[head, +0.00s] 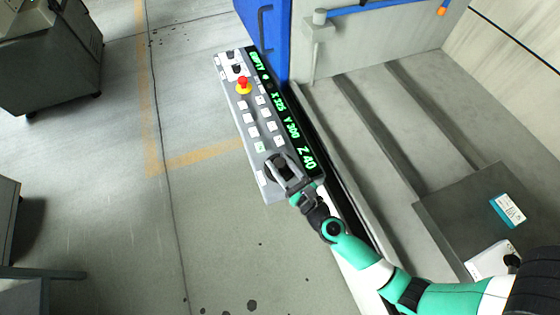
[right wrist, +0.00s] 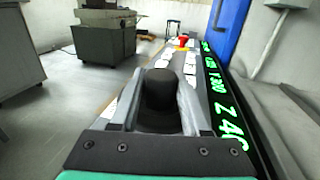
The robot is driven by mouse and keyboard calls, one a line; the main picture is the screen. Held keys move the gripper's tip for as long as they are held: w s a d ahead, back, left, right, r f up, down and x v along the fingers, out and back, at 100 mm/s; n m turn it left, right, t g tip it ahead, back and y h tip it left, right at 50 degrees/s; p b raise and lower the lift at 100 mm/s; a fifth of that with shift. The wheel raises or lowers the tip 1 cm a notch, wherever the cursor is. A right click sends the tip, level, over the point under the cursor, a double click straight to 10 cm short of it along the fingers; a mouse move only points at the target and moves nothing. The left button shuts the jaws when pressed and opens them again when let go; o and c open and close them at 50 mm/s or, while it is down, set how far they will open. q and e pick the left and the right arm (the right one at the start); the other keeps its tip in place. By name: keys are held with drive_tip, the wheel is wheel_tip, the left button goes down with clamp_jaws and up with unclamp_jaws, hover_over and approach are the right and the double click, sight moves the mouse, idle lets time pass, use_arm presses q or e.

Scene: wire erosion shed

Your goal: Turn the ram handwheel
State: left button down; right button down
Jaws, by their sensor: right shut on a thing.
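The ram handwheel, a dark round knob (right wrist: 158,88), sits at the near end of a long grey control panel (head: 267,189). My right gripper (head: 281,167) reaches the knob from the lower right in the head view, and its fingers hide much of it there. In the right wrist view the two grey fingers (right wrist: 160,103) stand on either side of the knob, shut on it. The panel's display (head: 284,112) shows green text: "EMPTY 4", X 326, Y 300 and "Z 40". My left gripper is not in view.
A red emergency button on a yellow base (head: 243,85) and several white keys (head: 250,132) lie farther along the panel. A blue machine part (head: 268,35) stands beyond it. A grey slotted bed (head: 375,130) lies to the right.

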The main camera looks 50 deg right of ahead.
drive_tip(key=shift+a+m+g+h, duration=0.2)
drive_tip(key=shift+m+g+h, duration=0.1)
drive_tip(key=shift+m+h, duration=0.55)
drive_tip(key=shift+w+m+g+h, duration=0.1)
drive_tip(key=shift+m+g+h, duration=0.25)
drive_tip(key=shift+h, duration=0.5)
drive_tip(key=m+g+h, duration=0.1)
drive_tip(key=h, duration=0.1)
drive_tip(key=shift+f+m+h, duration=0.1)
drive_tip(key=shift+m+h, duration=0.2)
drive_tip(key=shift+m, duration=0.1)
drive_tip(key=m+g+h+b, duration=0.2)
drive_tip(key=b, duration=0.1)
drive_tip(key=m+g+h+b, duration=0.2)
drive_tip(key=g+b, duration=0.1)
drive_tip(key=m+g+h+b, duration=0.2)
drive_tip(key=g+b, duration=0.1)
drive_tip(key=shift+d+f, duration=0.15)
drive_tip(key=shift+f, duration=0.1)
drive_tip(key=shift+r+m+g+h+b, duration=0.25)
drive_tip(key=shift+m+g+h+b, duration=0.15)
drive_tip(key=shift+m+g+b, duration=0.5)
drive_tip(key=shift+c, duration=1.9)
unclamp_jaws()
drive_tip(key=shift+d, duration=0.1)
drive_tip(key=shift+r, duration=0.1)
